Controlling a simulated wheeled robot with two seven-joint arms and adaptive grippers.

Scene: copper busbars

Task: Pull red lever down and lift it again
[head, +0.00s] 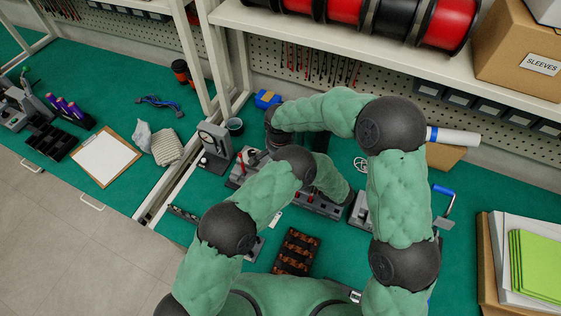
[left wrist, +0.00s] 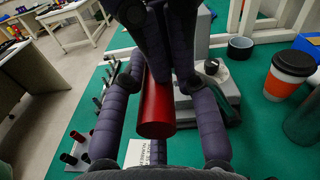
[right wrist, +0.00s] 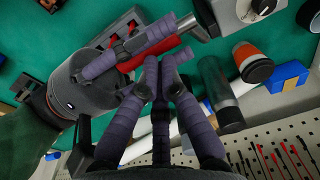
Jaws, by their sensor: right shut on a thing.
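The red lever's round handle (left wrist: 156,112) points toward the camera in the left wrist view. My left gripper (left wrist: 160,76) has its fingers apart on both sides of it. Dark fingers of my right gripper come from above in that view and close at the handle's far part. In the right wrist view, my right gripper's fingertips (right wrist: 160,64) are together beside a red piece of the lever (right wrist: 141,59), partly hidden by my left gripper's fingers. In the head view my arms hide most of the grippers and handle.
A blue box (head: 267,99) is near the back wall. A tray of copper parts (head: 296,252) lies in front.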

